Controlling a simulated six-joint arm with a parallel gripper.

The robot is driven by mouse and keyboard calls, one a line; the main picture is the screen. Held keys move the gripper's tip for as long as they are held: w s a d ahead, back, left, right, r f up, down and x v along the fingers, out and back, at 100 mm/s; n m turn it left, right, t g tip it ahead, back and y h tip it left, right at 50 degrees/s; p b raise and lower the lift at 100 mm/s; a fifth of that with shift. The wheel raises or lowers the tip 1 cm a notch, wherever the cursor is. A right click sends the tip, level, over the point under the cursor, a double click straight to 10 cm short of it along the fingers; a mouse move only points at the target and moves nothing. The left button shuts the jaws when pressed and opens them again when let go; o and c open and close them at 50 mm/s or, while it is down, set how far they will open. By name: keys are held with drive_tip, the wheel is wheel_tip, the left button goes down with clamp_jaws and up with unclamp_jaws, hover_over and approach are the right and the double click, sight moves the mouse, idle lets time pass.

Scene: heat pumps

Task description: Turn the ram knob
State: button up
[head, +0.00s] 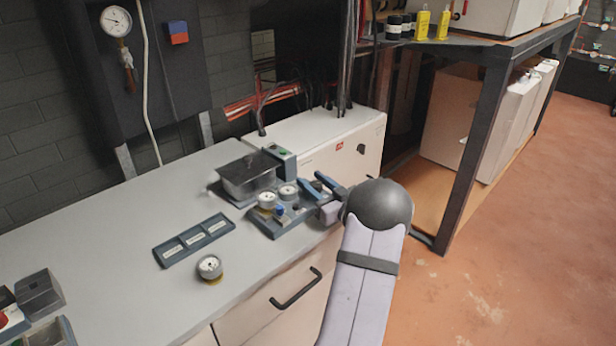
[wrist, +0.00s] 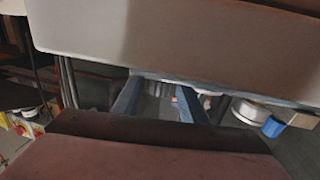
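A dark blue block (head: 291,219) on the bench carries two round white gauges (head: 267,200) and a small blue knob (head: 279,210). I cannot tell for sure whether this is the ram knob. My gripper (head: 322,186) is at the block's right end, its two blue fingers apart. In the wrist view the fingers (wrist: 157,104) are also apart, with small grey parts behind the gap. A blue cap-like knob (wrist: 273,126) and a white round gauge (wrist: 250,112) lie right of the fingers there. I cannot tell whether the fingers touch the block.
A white cabinet (head: 330,135) stands behind my gripper. The bench's left middle is clear.

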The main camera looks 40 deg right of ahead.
drive_tip(key=shift+w+d, duration=0.2)
drive_tip(key=shift+w, duration=1.1)
drive_tip(key=c, duration=0.8)
